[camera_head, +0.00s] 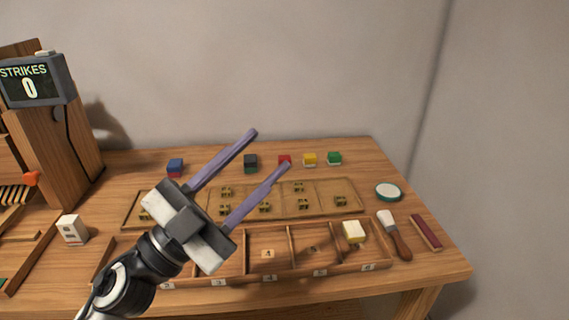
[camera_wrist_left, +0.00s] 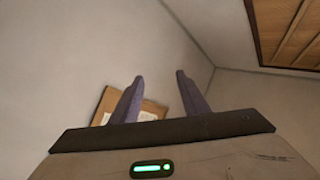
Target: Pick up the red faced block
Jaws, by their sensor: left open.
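The red-faced block (camera_head: 284,160) sits at the back of the wooden table, between a dark block (camera_head: 251,163) and a yellow block (camera_head: 309,159). Its lower part is hidden behind a finger of my left gripper in the head view. My left gripper (camera_head: 270,148) is raised over the table, its two long purple fingers spread apart with nothing between them. The fingers also show in the left wrist view (camera_wrist_left: 160,84), open and empty, facing the wall. My right gripper is not in view.
A green block (camera_head: 334,158) and a blue block (camera_head: 175,167) share the back row. A shallow tray (camera_head: 345,190) with small brass pieces lies in front. A numbered compartment box (camera_head: 385,251), brush (camera_head: 396,236) and round dish (camera_head: 388,192) are nearby. A strikes display (camera_head: 38,82) stands left.

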